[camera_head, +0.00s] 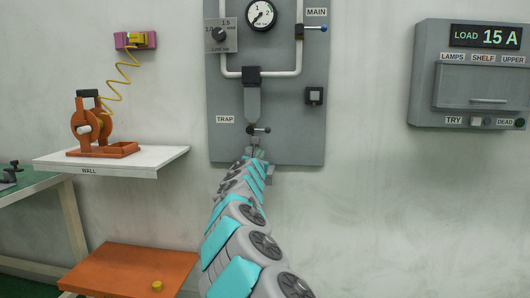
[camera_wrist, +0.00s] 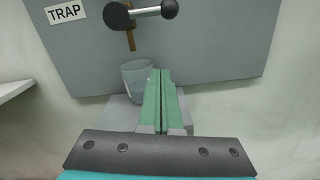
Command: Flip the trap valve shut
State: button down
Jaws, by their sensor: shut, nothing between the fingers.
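The trap valve (camera_head: 259,130) is low on the grey wall panel, right of the TRAP label (camera_head: 225,119). In the wrist view the valve (camera_wrist: 147,12) has a dark round hub and a silver lever pointing right, roughly horizontal, ending in a black ball. A short brass-coloured pipe (camera_wrist: 131,40) hangs below the hub. My gripper (camera_wrist: 160,73) has its green fingers pressed together and empty. It is below the lever, apart from it; in the head view my gripper (camera_head: 256,152) is small and partly hidden by my arm.
A translucent cup (camera_wrist: 137,76) stands on a small grey ledge (camera_wrist: 120,114) under the pipe, just left of my fingers. The panel (camera_head: 290,110) also carries a gauge (camera_head: 261,15) and the MAIN valve (camera_head: 311,29). A white wall shelf (camera_head: 110,162) is left; an orange tabletop (camera_head: 130,268) is lower left.

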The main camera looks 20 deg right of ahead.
jog(key=b+v, duration=0.2)
jog(key=v, duration=0.7)
jog(key=shift+s+a+r, duration=0.2)
jog(key=shift+a, duration=0.1)
jog(key=shift+r, duration=0.1)
